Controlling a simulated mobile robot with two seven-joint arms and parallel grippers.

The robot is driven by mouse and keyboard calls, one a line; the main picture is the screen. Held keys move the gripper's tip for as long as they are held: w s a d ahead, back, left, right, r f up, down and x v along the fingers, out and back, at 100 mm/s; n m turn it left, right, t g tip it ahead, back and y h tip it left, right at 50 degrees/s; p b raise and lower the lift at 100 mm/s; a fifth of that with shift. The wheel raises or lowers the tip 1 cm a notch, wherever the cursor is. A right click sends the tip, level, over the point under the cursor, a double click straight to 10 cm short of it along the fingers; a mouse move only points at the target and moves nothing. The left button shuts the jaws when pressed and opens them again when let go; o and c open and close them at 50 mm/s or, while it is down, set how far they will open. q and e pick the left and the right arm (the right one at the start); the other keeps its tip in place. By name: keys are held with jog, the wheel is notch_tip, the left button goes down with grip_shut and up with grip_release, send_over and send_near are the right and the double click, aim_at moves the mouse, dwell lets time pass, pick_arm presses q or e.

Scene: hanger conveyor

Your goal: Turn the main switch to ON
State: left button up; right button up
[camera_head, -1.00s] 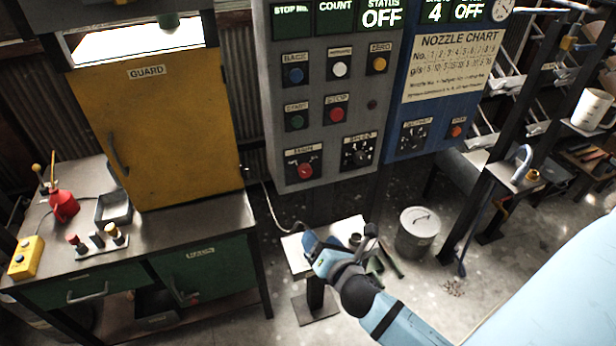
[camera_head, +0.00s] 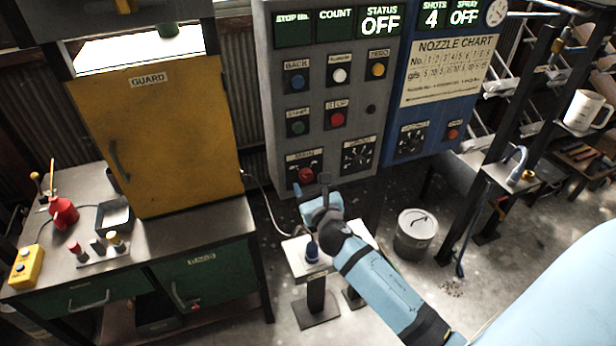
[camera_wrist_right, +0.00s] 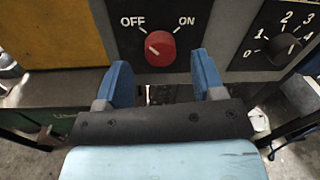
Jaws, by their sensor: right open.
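The main switch (camera_head: 306,175) is a red rotary knob at the lower left of the grey control panel (camera_head: 275,110). The panel's status display (camera_head: 380,26) reads OFF. My right gripper (camera_head: 312,192) is just below the knob in the head view. In the wrist view its two blue fingers (camera_wrist_right: 163,82) are spread apart and empty, one below each side of the knob, not touching it. My left gripper is not in view.
A dial numbered from 0 (camera_wrist_right: 286,45) is right of the switch. START (camera_head: 298,122) and STOP (camera_head: 337,119) buttons sit above it. A yellow guard (camera_head: 150,140) stands left over a bench. A small pedestal table (camera_head: 294,250) is below my right gripper.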

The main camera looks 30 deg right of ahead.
aim_at(307, 178)
jog(key=shift+x, duration=1.5)
jog(key=shift+c, duration=0.3)
jog(key=c, duration=0.9)
